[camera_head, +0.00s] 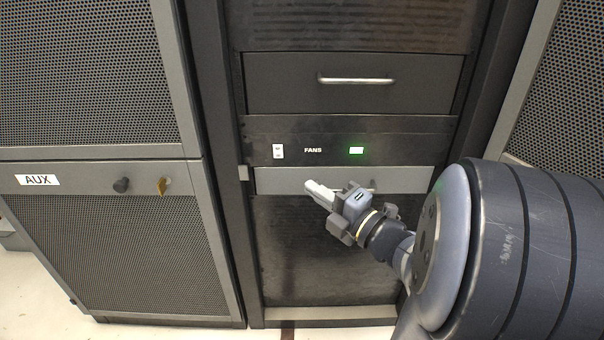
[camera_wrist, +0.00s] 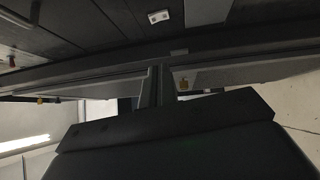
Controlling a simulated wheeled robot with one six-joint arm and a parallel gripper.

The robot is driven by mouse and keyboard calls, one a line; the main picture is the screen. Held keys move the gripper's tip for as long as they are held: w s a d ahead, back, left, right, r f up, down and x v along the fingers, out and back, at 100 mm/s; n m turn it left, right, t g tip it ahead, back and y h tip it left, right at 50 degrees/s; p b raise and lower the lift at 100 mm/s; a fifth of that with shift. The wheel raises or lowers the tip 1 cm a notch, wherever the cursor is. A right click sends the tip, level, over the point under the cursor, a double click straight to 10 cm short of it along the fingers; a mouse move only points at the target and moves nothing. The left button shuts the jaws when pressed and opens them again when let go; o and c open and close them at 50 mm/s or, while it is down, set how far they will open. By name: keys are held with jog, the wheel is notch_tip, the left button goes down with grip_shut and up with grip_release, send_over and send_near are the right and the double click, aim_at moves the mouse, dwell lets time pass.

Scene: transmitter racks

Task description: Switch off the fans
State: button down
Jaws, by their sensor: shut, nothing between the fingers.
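The fan panel (camera_head: 400,149) is a dark strip across the rack, with the label FANS (camera_head: 313,150). A small white rocker switch (camera_head: 278,151) sits left of the label; which side is pressed is too small to tell. A green lamp (camera_head: 356,150) right of the label is lit. My gripper (camera_head: 314,189) is shut and empty. In the head view it lies below and to the right of the switch, in front of the grey strip, apart from the switch. The wrist view shows a small white piece, apparently the switch (camera_wrist: 158,16), beyond the gripper's dark fingers.
A dark drawer with a bar handle (camera_head: 355,80) is above the panel. A grey strip (camera_head: 290,181) with a handle partly behind my gripper is below.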

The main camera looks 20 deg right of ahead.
jog(key=b, duration=0.2)
send_near(273, 149)
jog(key=w+a, duration=0.1)
jog(key=a, duration=0.3)
jog(key=w, duration=0.1)
jog(key=w+d, duration=0.1)
jog(key=w, duration=0.1)
jog(key=shift+w+r+b, duration=0.1)
jog(key=shift+r+b, duration=0.05)
jog(key=shift+b, duration=0.25)
jog(key=shift+w+d+r, duration=0.1)
jog(key=shift+w+r, duration=0.1)
jog(key=shift+w, duration=0.3)
jog(key=shift+w+r+p, duration=0.15)
jog(key=shift+r+p, duration=0.05)
jog(key=shift+p, duration=0.45)
jog(key=shift+f, duration=0.15)
jog(key=shift+b, duration=0.3)
